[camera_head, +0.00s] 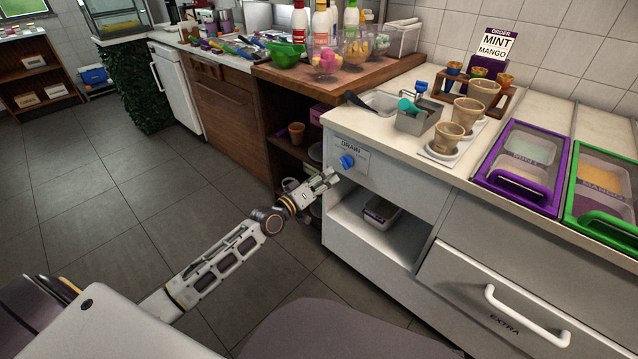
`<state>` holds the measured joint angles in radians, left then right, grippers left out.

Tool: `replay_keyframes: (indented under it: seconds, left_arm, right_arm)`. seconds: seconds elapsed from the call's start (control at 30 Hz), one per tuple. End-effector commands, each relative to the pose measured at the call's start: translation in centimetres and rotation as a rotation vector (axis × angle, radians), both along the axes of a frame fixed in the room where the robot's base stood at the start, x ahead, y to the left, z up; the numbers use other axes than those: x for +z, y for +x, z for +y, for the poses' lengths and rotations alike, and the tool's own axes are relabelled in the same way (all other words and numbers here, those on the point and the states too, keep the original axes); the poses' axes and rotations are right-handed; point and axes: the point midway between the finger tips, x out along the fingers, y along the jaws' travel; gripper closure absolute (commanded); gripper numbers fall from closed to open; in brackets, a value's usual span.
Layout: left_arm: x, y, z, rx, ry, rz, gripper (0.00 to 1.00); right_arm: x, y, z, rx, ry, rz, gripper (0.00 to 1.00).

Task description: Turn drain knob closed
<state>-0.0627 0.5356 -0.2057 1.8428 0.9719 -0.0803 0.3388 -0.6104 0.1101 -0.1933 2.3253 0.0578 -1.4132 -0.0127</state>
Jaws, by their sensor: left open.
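The drain knob (347,162) is small and blue, on a plate marked DRAIN on the front of the white counter, near its left corner. My left gripper (331,178) is open just below and to the left of the knob, with its fingers pointing toward the counter front. It looks apart from the knob, though the exact gap is hard to tell. The marking around the knob is too small to read its setting. My right gripper is not in view.
Above the knob, a metal sink basin (418,119) with a blue tap sits in the countertop. An open shelf (345,224) lies below. A purple-framed bin (522,166) and a drawer handle (524,318) are to the right. The floor at left is clear.

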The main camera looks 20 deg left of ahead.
Motion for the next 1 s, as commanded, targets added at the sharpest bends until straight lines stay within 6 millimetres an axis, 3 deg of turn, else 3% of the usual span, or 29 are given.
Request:
replay_keyframes:
  seconds: [0.3,1.0]
  left_arm:
    - [0.0,-1.5,0.6,-0.001,-0.001,0.001,0.38]
    - [0.0,-1.7,0.6,0.000,0.009,-0.003,0.38]
  right_arm:
    - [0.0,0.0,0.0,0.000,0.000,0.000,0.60]
    - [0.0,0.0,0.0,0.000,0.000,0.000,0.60]
